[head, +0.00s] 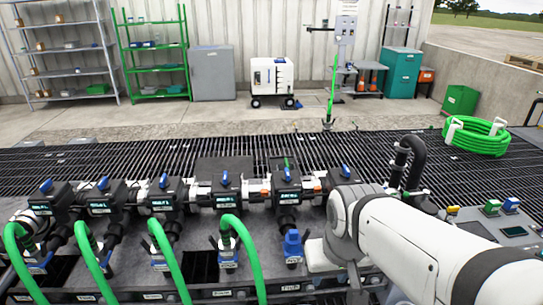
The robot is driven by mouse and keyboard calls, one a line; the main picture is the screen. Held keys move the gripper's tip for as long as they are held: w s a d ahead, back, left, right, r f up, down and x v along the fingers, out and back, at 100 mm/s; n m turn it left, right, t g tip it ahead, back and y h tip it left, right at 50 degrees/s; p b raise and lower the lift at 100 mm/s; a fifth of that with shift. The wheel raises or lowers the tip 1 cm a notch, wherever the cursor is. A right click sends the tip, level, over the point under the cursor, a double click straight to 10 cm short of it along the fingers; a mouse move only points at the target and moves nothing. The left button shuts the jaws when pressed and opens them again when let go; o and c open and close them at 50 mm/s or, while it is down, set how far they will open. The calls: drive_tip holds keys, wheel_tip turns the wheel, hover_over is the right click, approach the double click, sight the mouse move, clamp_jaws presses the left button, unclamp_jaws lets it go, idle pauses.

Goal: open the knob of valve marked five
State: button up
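A row of dark valves with blue knobs runs across the manifold. The knobs I see from left to right are the first knob (46,186), second knob (103,183), third knob (164,181), fourth knob (225,178), fifth knob (287,173) and, at the right end, another knob (346,170). Each valve has a small display with green marks, too small to read, so I cannot tell by its marking which is five. My white arm comes in from the lower right and covers the right end of the manifold's front. My gripper does not show clearly.
Green hoses, such as this hose (169,262), hang from the left outlets. A blue fitting (292,243) sits below the fifth knob. A black bent pipe (414,160) rises at the right. Behind are dark floor grating (100,160), a green hose coil (476,136) and shelves (70,55).

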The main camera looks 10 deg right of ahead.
drive_tip(key=w+r+p, duration=0.4)
drive_tip(key=w+r, duration=0.2)
drive_tip(key=w, duration=0.6)
drive_tip(key=t+p, duration=0.2)
drive_tip(key=p, duration=0.9)
hover_over(287, 172)
drive_tip(key=s, duration=0.3)
wheel_tip(287, 172, down, 8)
drive_tip(key=p+x, duration=0.2)
drive_tip(key=x, duration=0.5)
drive_tip(key=shift+c, duration=0.4)
clamp_jaws()
